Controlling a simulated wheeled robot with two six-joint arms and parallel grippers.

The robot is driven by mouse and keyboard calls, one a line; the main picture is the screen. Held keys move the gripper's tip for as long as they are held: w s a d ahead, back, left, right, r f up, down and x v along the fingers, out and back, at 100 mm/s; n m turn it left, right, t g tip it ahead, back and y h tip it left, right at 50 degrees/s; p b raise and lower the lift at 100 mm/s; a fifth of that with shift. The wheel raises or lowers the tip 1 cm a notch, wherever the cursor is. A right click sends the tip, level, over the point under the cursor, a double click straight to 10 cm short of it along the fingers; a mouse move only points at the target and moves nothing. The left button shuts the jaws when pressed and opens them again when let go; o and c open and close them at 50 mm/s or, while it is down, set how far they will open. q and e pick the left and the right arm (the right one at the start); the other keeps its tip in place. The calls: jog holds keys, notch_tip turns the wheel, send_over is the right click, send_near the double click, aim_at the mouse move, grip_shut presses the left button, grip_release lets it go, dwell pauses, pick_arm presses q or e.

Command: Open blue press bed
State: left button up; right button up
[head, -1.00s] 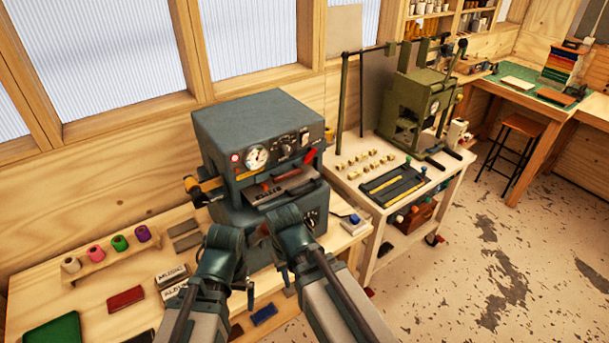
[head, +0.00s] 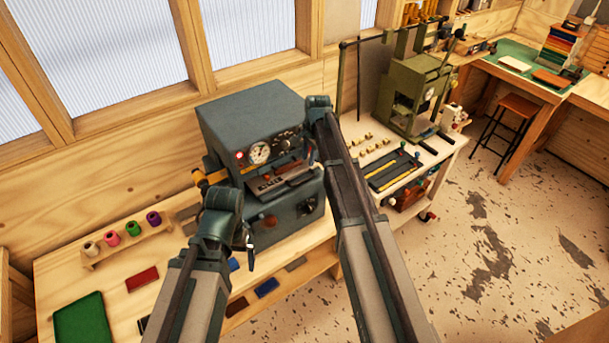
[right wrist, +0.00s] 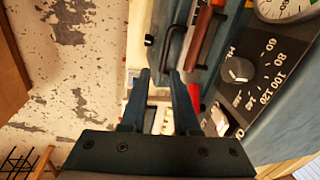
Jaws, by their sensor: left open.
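The blue-grey press (head: 250,115) stands on the wooden bench, with a gauge, knobs and a bed (head: 283,184) low on its front. The bed looks pushed in. My right gripper (right wrist: 161,76) is open and empty, at the press's right front. My left gripper (head: 247,240) is open and empty, low in front of the press.
Thread spools on a rack (head: 125,236), a red block (head: 142,278) and a green mat (head: 84,318) lie on the bench to the left. An olive press (head: 412,95) stands on a table to the right. Open floor (head: 475,240) lies at right.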

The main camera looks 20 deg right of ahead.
jog(key=w, duration=0.2)
jog(key=b, duration=1.4)
send_near(304, 179)
jog(key=shift+m, duration=0.4)
jog(key=f, duration=0.5)
jog(key=w+f, duration=0.1)
jog(key=f, duration=0.2)
jog(key=shift+w+a, duration=0.1)
jog(key=shift+a, duration=0.15)
grip_shut()
